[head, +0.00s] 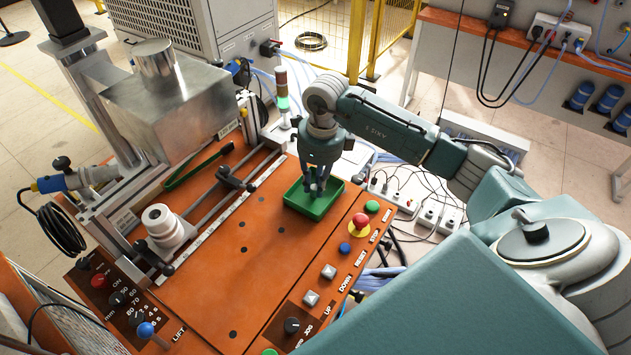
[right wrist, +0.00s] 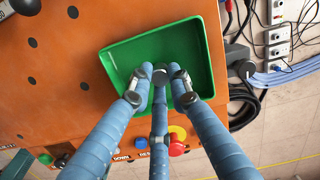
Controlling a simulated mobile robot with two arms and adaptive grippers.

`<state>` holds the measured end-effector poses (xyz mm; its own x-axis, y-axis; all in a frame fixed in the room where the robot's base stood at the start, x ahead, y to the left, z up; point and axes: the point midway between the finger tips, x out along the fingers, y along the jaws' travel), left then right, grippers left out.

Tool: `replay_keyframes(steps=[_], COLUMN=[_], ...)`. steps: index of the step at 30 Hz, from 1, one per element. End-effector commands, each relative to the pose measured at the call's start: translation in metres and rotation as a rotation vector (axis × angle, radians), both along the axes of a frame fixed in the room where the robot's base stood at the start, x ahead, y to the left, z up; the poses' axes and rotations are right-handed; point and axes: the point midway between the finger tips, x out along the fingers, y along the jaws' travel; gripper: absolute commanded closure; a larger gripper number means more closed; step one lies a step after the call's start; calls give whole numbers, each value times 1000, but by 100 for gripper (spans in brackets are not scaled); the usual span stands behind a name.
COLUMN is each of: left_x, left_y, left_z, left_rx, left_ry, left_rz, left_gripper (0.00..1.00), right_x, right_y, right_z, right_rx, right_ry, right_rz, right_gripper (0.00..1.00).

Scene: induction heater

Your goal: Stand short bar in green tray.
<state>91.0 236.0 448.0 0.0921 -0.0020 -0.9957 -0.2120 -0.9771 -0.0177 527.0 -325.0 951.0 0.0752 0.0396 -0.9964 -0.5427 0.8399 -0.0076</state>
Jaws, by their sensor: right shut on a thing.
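The green tray (head: 297,200) lies on the orange bench top near its far right edge. It also shows in the right wrist view (right wrist: 120,62), with its green floor around my fingertips. My right gripper (head: 316,190) points down into the tray, its fingertips close to the tray floor. In the right wrist view its three blue fingers (right wrist: 160,82) come together, shut on the short bar. The bar is mostly hidden between the fingers, and I cannot tell whether its foot touches the tray floor. My left gripper is not in view.
A red emergency button (head: 360,221) and several push buttons stand just right of the tray. A signal lamp (head: 282,90) rises behind it. A rail with a white ceramic piece (head: 163,222) and green tongs (head: 200,164) lie to the left. The middle of the bench is clear.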

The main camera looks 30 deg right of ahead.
Motion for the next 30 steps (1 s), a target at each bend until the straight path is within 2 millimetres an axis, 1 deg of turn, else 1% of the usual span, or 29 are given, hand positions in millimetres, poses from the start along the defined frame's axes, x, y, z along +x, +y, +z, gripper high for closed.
replay_keyframes(steps=[5, 6, 9, 16, 20, 21, 23, 26, 30], left_x=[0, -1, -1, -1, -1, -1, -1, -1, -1], left_y=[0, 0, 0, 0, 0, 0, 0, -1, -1], left_z=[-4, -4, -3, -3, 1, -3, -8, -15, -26], left_rx=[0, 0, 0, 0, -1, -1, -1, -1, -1], left_ry=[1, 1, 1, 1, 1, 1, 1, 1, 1], left_rz=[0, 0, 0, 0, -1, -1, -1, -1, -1], left_gripper=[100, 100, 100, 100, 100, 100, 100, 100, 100], right_x=[0, 0, 0, 0, 0, 1, 1, -1, -3], right_y=[0, 0, 0, 0, 0, -1, -2, -2, -3], right_z=[-3, -4, -2, -2, 3, 5, 13, 32, 64], right_rx=[-1, -1, -1, -1, 0, -1, -2, -2, -2], right_ry=[-1, -1, 1, 1, 0, -3, -6, -7, -7], right_rz=[0, 0, 0, 0, 0, 0, 0, 1, 1], right_gripper=[100, 80, 63, 63, 63, 63, 63, 63, 63])
